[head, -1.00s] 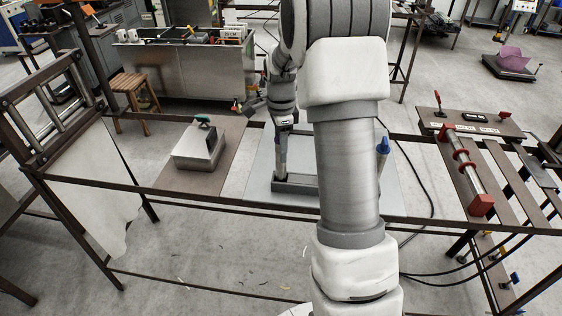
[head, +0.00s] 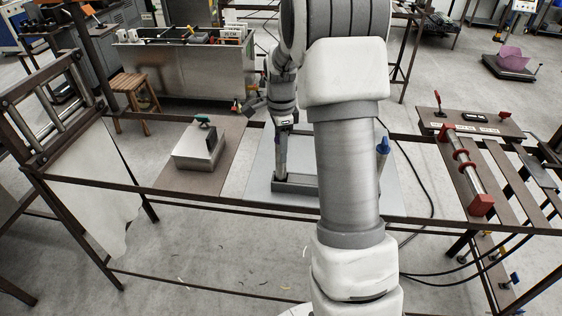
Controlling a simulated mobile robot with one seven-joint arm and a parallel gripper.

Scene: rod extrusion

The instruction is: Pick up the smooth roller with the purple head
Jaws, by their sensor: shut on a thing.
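My gripper (head: 281,158) points down at the left end of a grey holder (head: 304,187) on a light panel of the long table. It is shut on a small dark purplish piece (head: 281,177), which looks like the head of the smooth roller. The roller's body is hidden by the holder and gripper. A blue-headed tool (head: 383,146) stands upright to the right of my arm. My arm hides the right end of the holder.
A metal box with a green-topped handle (head: 200,150) sits on a brown board at the left. Red clamps and a metal rod (head: 466,170) lie on the slatted right end. A frame with rollers (head: 50,100) stands at far left.

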